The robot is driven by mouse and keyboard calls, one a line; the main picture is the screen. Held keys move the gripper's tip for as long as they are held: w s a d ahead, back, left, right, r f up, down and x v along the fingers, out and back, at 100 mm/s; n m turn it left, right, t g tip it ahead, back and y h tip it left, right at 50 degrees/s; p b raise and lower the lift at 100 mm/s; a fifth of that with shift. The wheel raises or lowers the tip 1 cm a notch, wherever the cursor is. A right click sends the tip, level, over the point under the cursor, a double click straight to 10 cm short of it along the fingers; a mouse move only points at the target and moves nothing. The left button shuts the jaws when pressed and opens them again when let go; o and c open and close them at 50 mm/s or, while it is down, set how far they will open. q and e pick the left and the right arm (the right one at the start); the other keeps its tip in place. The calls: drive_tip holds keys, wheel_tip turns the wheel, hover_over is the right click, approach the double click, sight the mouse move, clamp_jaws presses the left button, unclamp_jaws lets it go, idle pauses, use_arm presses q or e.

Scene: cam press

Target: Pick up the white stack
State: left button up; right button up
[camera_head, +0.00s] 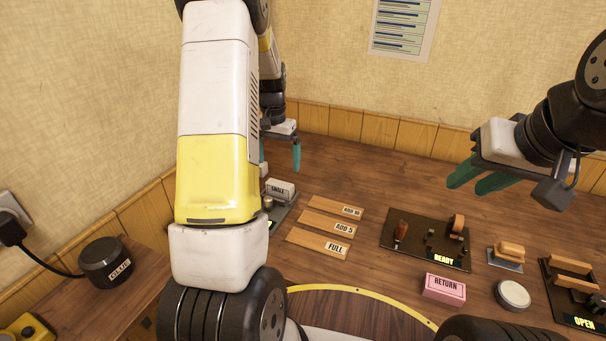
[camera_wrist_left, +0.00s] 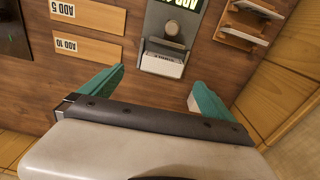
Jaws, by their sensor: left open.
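A small white stack with a dark-lettered front label (camera_head: 280,187) stands at the edge of a grey device at the back left of the table. My left gripper (camera_head: 280,160) is open and empty above and around the stack's area. In its wrist view the teal fingers (camera_wrist_left: 158,84) stand on either side of the stack, apart from it. My right gripper (camera_head: 468,186) hangs empty over the right side, its teal fingers apart.
Wooden boards marked ADD 10 (camera_head: 337,207), ADD 5 (camera_head: 328,224) and FULL (camera_head: 318,243) lie right of the device. A dark READY tray (camera_head: 400,240) and a pink RETURN block (camera_head: 444,288) are further right. A wooden rack (camera_wrist_left: 243,22) is close to the device.

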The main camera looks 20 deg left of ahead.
sight(280, 183)
use_arm(q)
drive_tip(key=f, duration=0.1)
drive_tip(key=w+f, duration=0.1)
drive_tip(key=f, duration=0.1)
drive_tip(key=shift+w+a, duration=0.25)
drive_tip(key=shift+a, duration=0.05)
drive_tip(key=f, duration=0.7)
drive_tip(key=shift+s+d+f, duration=0.15)
drive_tip(key=shift+s+f, duration=0.05)
drive_tip(key=shift+f, duration=0.2)
drive_tip(key=shift+c, duration=0.2)
